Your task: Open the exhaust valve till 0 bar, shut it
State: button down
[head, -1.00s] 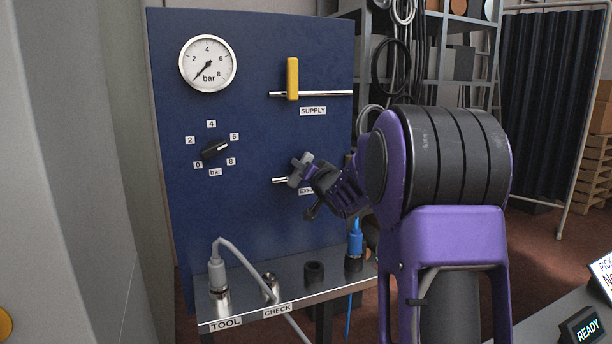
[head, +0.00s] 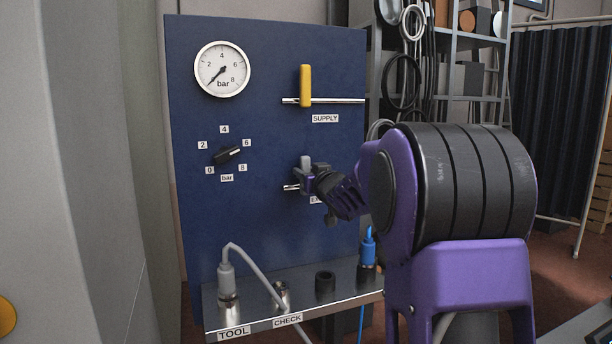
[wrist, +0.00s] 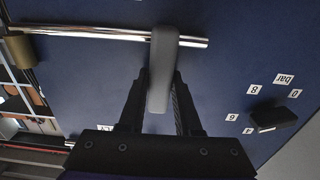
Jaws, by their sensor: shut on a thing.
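The grey exhaust valve handle (head: 306,161) is on the blue panel and stands upright, across its pipe (head: 291,187). In the wrist view the handle (wrist: 162,62) lies square across the shiny pipe (wrist: 110,33). My gripper (wrist: 161,85) is shut on the handle, one finger on each side. In the head view my gripper (head: 310,181) partly hides the valve and its label. The gauge (head: 222,69) has its needle pointing to the lower left, at the low end around 0.
The yellow supply handle (head: 305,86) stands upright across its pipe above. A black regulator knob (head: 227,154) is to the left. A metal shelf (head: 262,320) below holds a grey hose plug (head: 227,280) and a blue plug (head: 368,249).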

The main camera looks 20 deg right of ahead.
jog(key=shift+r, duration=0.1)
dwell(0.3)
jog(key=c, duration=0.6)
grip_release()
